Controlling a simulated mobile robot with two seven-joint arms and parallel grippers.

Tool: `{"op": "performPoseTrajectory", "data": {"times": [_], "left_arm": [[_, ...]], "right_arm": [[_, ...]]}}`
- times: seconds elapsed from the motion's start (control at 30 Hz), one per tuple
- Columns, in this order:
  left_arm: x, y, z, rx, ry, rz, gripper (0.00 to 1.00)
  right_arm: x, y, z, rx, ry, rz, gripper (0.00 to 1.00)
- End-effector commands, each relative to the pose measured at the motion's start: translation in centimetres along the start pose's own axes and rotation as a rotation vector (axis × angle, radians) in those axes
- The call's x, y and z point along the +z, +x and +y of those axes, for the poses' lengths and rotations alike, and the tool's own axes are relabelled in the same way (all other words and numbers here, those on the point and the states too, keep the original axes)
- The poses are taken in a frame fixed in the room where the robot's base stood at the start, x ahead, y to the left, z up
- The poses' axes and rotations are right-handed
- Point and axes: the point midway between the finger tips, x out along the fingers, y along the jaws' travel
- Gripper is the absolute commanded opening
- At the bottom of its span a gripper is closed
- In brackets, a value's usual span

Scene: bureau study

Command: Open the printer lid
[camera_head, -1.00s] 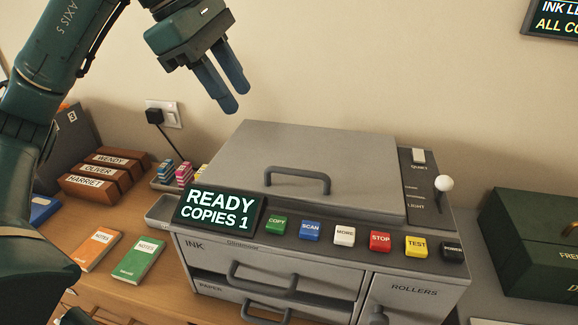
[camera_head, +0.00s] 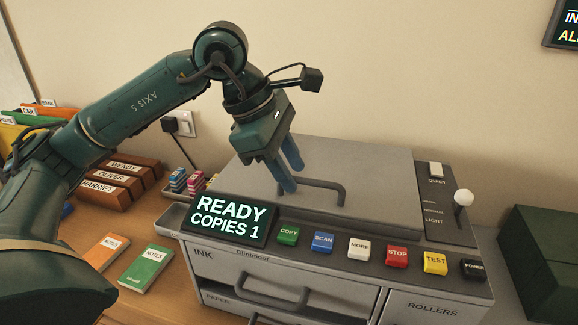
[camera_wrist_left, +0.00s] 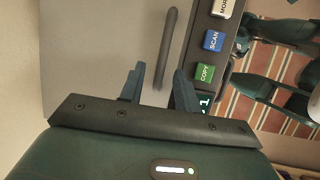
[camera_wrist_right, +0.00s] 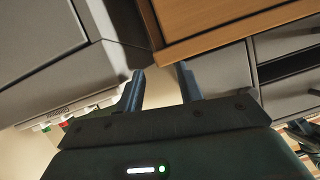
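The grey printer lid (camera_head: 365,168) lies flat and closed on top of the printer (camera_head: 300,262). Its dark bar handle (camera_head: 341,190) is near the lid's front edge. My left gripper (camera_head: 290,186) is above the handle's left end, fingers pointing down. In the left wrist view the handle (camera_wrist_left: 166,48) lies ahead of the gap between the open fingers (camera_wrist_left: 158,88), which hold nothing. Whether a finger touches it I cannot tell. My right gripper (camera_wrist_right: 160,88) is open and empty, low by the cabinet and desk edge; the head view does not show it.
The display (camera_head: 232,220) reads READY, COPIES 1. Coloured buttons (camera_head: 359,249) line the printer's front edge, and a white-knobbed lever (camera_head: 463,198) stands right of the lid. Notebooks (camera_head: 146,268) lie at the left. A dark green box (camera_head: 545,270) is at the right.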

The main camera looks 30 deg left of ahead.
Motion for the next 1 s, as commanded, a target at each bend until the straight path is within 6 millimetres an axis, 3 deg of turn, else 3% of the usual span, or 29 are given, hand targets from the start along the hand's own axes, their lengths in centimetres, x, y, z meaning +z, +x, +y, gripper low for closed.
{"op": "performPoseTrajectory", "data": {"times": [0.27, 0.63, 1.0], "left_arm": [[0.02, 0.11, -0.02, -0.001, 0.0, 0.0, 0.31], [0.02, 0.09, -0.02, -0.001, 0.001, 0.0, 0.01], [0.03, 0.07, -0.02, -0.001, 0.001, 0.0, 0.0]], "right_arm": [[0.14, -0.1, -0.03, 0.0, 0.0, -0.004, 0.36], [0.55, -0.04, -0.1, -0.003, 0.0, -0.013, 0.36], [0.6, -0.02, -0.14, -0.004, 0.0, -0.014, 0.36]]}}
